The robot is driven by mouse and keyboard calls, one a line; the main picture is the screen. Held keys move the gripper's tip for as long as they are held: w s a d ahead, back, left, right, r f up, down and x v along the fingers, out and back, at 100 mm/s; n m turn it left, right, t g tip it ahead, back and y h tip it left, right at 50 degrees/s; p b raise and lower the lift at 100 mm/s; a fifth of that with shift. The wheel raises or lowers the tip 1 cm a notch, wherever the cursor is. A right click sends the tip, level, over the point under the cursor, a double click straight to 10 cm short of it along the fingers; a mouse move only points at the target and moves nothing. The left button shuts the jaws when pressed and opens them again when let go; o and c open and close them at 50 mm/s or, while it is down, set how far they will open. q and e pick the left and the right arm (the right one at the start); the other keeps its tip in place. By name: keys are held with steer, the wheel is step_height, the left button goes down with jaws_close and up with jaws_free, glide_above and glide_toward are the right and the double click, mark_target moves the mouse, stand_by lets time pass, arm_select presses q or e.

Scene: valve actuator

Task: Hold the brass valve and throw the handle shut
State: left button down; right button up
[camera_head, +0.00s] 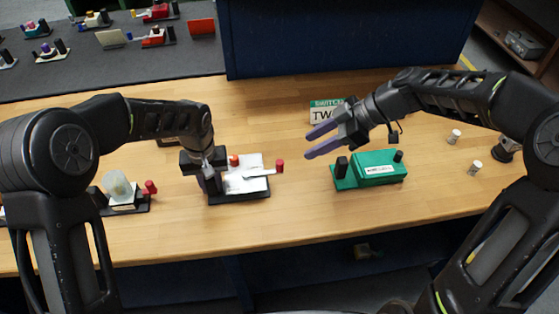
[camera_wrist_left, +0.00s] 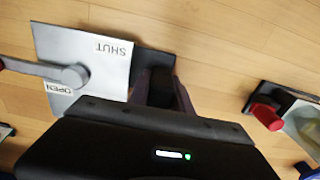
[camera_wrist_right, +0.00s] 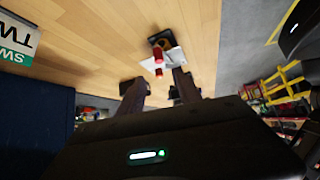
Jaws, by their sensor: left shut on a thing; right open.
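The valve unit has a white plate (camera_head: 243,178) on a black base (camera_head: 245,197). In the left wrist view the plate (camera_wrist_left: 110,78) reads SHUT and OPEN. Its grey lever (camera_wrist_left: 40,70) points left from the hub, past the OPEN label side. The lever's red knob (camera_head: 280,166) is at the right in the head view.
A green unit (camera_head: 378,167) stands to the right. Another unit with a pale block (camera_head: 118,187) and red knob stands left. A SWITCH sign (camera_head: 325,109) and two small cylinders (camera_head: 474,168) are on the wooden table. A blue panel (camera_head: 345,40) rises behind.

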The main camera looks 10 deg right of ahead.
mark_target(280, 162)
steer(key=shift+f, duration=0.15)
steer(key=x, duration=1.2)
jaws_close()
stand_by(0.3)
stand_by(1.0)
